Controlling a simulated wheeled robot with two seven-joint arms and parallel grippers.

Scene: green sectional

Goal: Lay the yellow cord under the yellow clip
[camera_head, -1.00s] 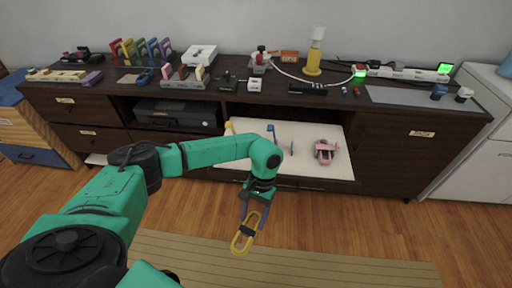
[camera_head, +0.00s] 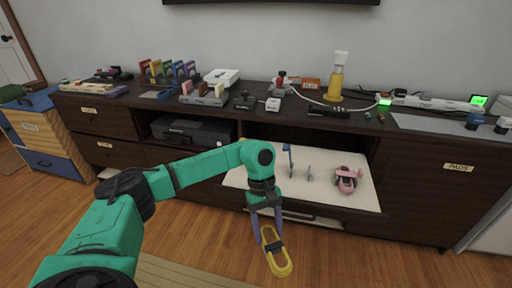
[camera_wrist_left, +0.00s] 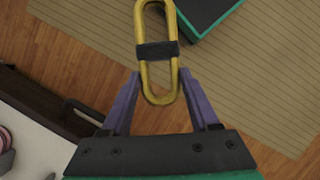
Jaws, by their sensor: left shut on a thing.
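The yellow cord (camera_head: 280,263) is a long bundled loop with a black band around its middle. My left gripper (camera_head: 268,232) is shut on one end of it, and the rest sticks out past the fingertips over the floor in front of the open drawer. In the left wrist view the cord (camera_wrist_left: 143,22) runs out from between the purple fingers (camera_wrist_left: 155,88). No yellow clip can be made out now; my left arm covers the left part of the drawer. My right gripper is not in view.
The open white drawer (camera_head: 330,197) holds a blue upright clip (camera_head: 289,158), a grey upright piece (camera_head: 308,173) and a pink object (camera_head: 346,179). The dark cabinet top (camera_head: 365,126) is crowded with several gadgets. A striped rug (camera_wrist_left: 265,80) lies on the floor.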

